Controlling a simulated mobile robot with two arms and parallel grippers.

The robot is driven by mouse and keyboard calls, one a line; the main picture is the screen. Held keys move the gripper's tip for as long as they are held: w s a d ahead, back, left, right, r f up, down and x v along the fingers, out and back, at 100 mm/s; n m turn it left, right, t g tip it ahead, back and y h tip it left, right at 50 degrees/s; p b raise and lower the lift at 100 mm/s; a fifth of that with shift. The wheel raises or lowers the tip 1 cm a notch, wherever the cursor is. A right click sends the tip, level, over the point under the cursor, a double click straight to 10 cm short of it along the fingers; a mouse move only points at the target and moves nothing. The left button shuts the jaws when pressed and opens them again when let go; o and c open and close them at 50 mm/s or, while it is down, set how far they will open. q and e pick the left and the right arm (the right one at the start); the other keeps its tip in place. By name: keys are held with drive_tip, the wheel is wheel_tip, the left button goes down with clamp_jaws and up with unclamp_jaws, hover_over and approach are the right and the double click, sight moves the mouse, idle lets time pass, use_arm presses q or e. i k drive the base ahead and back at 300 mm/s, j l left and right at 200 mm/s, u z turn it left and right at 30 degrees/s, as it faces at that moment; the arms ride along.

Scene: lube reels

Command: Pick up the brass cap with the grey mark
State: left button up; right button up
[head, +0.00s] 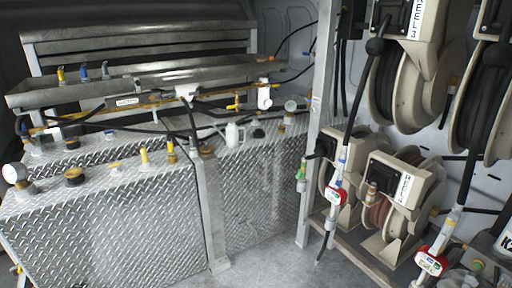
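A dark cap with a brass-coloured base (75,176) sits on top of the left diamond-plate tank, near its front left. A second dark cap (71,130) is on the tank top further back, partly behind hoses. A small brass-coloured fitting (208,152) sits at the top of the post between the tanks. I cannot make out a grey mark on any of them at this size. Neither my left nor my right gripper is in view.
The left tank (120,230) has a round gauge (14,173) and yellow-handled valves (145,157) on top. A metal tray (150,72) stands above the tanks. Hose reels (400,185) fill the right. Grey floor (262,265) is clear at the bottom centre.

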sight(206, 148)
drive_tip(key=i+l, duration=0.15)
drive_tip(key=i, duration=0.35)
drive_tip(key=i+l+u, duration=0.1)
drive_tip(key=i, duration=0.4)
